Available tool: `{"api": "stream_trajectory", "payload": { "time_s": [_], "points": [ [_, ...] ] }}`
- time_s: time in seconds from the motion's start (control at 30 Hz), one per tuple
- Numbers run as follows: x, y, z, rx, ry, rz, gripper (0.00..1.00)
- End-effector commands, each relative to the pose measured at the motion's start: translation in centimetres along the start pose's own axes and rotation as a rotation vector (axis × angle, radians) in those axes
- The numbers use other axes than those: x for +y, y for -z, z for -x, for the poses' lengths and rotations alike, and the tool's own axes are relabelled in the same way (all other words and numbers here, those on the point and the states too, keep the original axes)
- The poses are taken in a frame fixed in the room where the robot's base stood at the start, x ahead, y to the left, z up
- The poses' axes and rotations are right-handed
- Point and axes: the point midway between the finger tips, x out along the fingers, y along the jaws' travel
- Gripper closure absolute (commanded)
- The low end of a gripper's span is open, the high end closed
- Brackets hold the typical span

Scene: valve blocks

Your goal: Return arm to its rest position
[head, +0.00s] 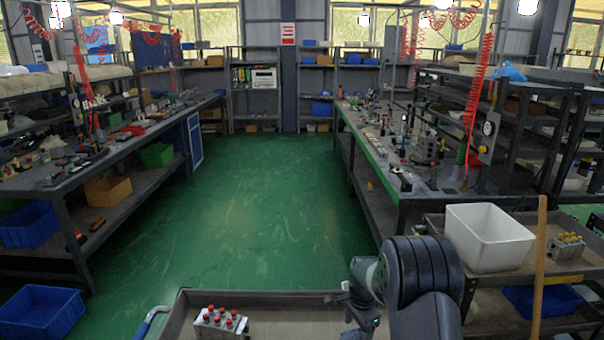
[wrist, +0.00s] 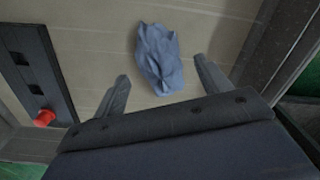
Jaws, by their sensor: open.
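My gripper (wrist: 160,67) is open in the wrist view, with its two fingers apart and nothing between them that I can see held. It points down over a beige tray surface (wrist: 85,65), where a crumpled blue cloth (wrist: 160,60) lies beyond and between the fingertips. In the head view my arm (head: 420,275) is bent at the lower right, over the right end of the tray (head: 290,328). My gripper's fingers cannot be made out there. A grey valve block with red caps (head: 220,322) stands at the tray's left end.
A dark part with a red knob (wrist: 43,118) is left of my gripper. Right of my arm are a white bin (head: 488,238), a wooden pole (head: 538,270) and a valve block with yellow caps (head: 566,246). Workbenches flank a clear green floor (head: 265,205). A blue crate (head: 40,310) sits lower left.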

Motion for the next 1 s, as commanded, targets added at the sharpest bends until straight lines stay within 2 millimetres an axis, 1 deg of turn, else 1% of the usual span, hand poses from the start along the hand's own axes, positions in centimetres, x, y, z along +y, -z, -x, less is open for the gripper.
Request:
{"api": "stream_trajectory", "payload": {
  "time_s": [0.03,0.07,0.13,0.3,0.4,0.53,0.83,0.93,1.0],
  "points": [
    [0.1,-0.1,-1.1,-0.002,-0.004,0.0,0.28],
    [0.1,-0.1,-1.6,-0.001,-0.002,0.0,0.28],
    [-0.1,0.0,-0.2,0.002,0.005,0.0,0.28],
    [-0.1,0.0,1.5,0.001,0.001,0.0,0.28],
    [-0.1,0.0,2.1,0.001,0.002,0.0,0.28],
    [-0.1,0.0,2.3,0.0,0.001,0.0,0.28],
    [-0.1,0.0,2.1,0.0,0.0,0.0,0.28],
    [0.0,0.0,1.4,-0.001,-0.003,0.0,0.28],
    [0.0,0.0,0.5,-0.002,-0.003,0.0,0.28]
  ]
}}
